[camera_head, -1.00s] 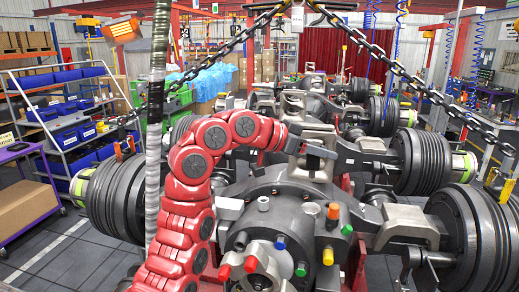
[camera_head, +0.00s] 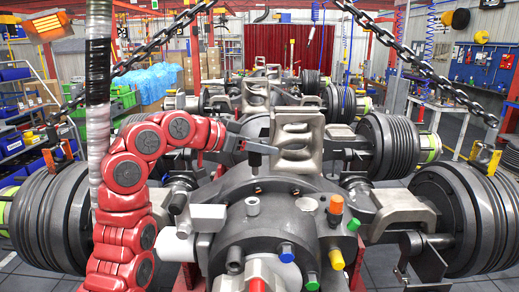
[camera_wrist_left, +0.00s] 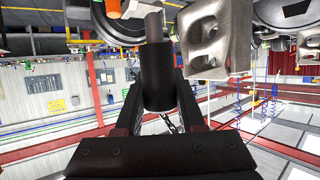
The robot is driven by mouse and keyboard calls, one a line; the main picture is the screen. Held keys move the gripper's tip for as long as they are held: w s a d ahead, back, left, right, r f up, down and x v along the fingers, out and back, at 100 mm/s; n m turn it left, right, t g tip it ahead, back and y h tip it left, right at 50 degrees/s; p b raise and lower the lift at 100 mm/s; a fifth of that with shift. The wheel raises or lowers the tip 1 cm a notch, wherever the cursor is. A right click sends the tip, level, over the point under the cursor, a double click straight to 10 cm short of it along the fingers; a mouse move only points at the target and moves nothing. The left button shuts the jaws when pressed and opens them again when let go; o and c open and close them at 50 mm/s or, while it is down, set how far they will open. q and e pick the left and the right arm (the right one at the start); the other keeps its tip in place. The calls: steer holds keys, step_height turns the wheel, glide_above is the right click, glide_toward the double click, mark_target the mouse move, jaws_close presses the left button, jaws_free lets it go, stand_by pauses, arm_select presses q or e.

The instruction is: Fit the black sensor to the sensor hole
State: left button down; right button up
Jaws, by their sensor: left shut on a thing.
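My left gripper (camera_head: 240,146) is beside the pale cast bracket, above the grey axle housing (camera_head: 280,215). In the left wrist view its fingers (camera_wrist_left: 158,100) are shut on the black sensor (camera_wrist_left: 157,75), a dark cylinder with a thinner grey tip pointing up in that picture. I cannot make out which opening on the housing is the sensor hole. My right gripper is not in view.
Orange (camera_head: 335,204), yellow (camera_head: 336,258) and green (camera_head: 354,224) caps sit on the housing's right side. Ribbed drums (camera_head: 464,215) flank the axle. Chains (camera_head: 410,55) hang on both sides.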

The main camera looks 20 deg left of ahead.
mark_target(251, 164)
arm_select(q)
steer(key=shift+s+a, duration=0.25)
steer(key=shift+a, duration=0.1)
step_height(251, 164, down, 5)
steer(key=b, duration=0.3)
steer(key=shift+w+r, duration=0.1)
steer(key=shift+f+b, duration=0.4)
steer(key=shift+f, duration=0.15)
steer(key=shift+p, duration=0.5)
stand_by(1.0)
steer(key=shift+f+b, duration=1.3)
steer(key=shift+f, duration=0.6)
